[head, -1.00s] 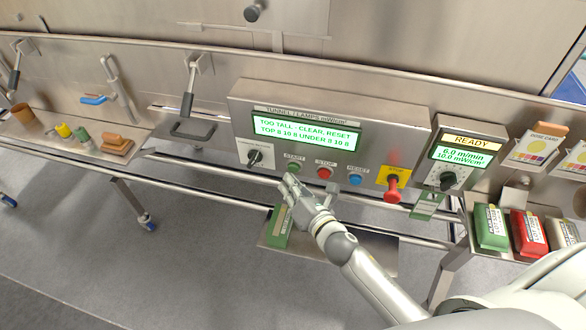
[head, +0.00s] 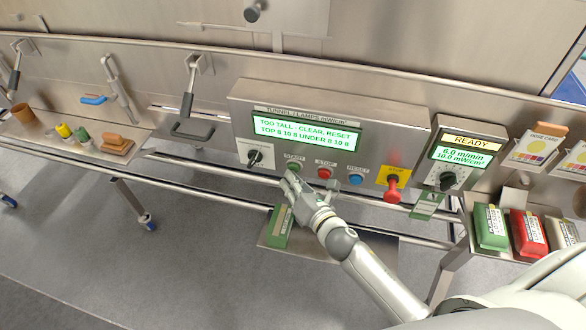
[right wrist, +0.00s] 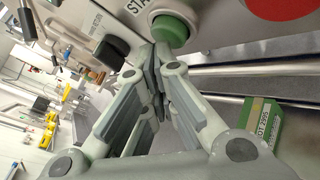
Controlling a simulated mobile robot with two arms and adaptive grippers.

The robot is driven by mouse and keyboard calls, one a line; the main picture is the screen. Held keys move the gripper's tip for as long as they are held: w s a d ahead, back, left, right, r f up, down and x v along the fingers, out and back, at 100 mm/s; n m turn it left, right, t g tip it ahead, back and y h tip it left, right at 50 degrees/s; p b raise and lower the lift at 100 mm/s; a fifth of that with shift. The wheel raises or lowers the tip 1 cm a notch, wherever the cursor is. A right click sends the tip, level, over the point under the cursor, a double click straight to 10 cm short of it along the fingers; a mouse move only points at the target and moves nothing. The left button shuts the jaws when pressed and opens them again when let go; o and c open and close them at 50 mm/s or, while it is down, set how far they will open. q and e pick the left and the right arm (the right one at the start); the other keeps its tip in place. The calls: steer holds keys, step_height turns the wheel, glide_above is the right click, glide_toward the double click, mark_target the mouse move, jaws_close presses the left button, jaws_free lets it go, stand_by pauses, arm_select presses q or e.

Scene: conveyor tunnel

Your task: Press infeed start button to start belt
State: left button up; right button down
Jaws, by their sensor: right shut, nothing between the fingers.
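The green START button (head: 293,168) is at the left of the button row on the metal control panel (head: 240,112). It also shows in the right wrist view (right wrist: 172,30). My right gripper (head: 289,181) is shut and empty, its fingertips just below the button in the head view. In the right wrist view the shut fingertips (right wrist: 156,62) are close beside the button's lower left edge; I cannot tell whether they touch it. The green panel display (head: 305,131) reads TOO TALL - CLEAR, RESET. My left gripper is not in view.
Right of START are a red STOP button (head: 324,173), a blue RESET button (head: 355,179) and a red knob (head: 392,189) on a yellow plate. A black selector (head: 254,157) is left. A green box (head: 280,228) sits on a low shelf below the gripper.

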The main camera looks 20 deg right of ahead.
steer(key=shift+w+d, duration=0.25)
steer(key=shift+w, duration=0.15)
stand_by(0.6)
steer(key=shift+s, duration=0.15)
steer(key=shift+s+a, duration=0.55)
steer(key=shift+s, duration=0.15)
steer(key=s+a, duration=0.1)
steer(key=s, duration=0.1)
steer(key=s+a, duration=0.1)
steer(key=s, duration=0.1)
steer(key=shift+a+b, duration=0.3)
steer(key=shift+a, duration=0.1)
steer(key=shift+f, duration=0.1)
stand_by(0.4)
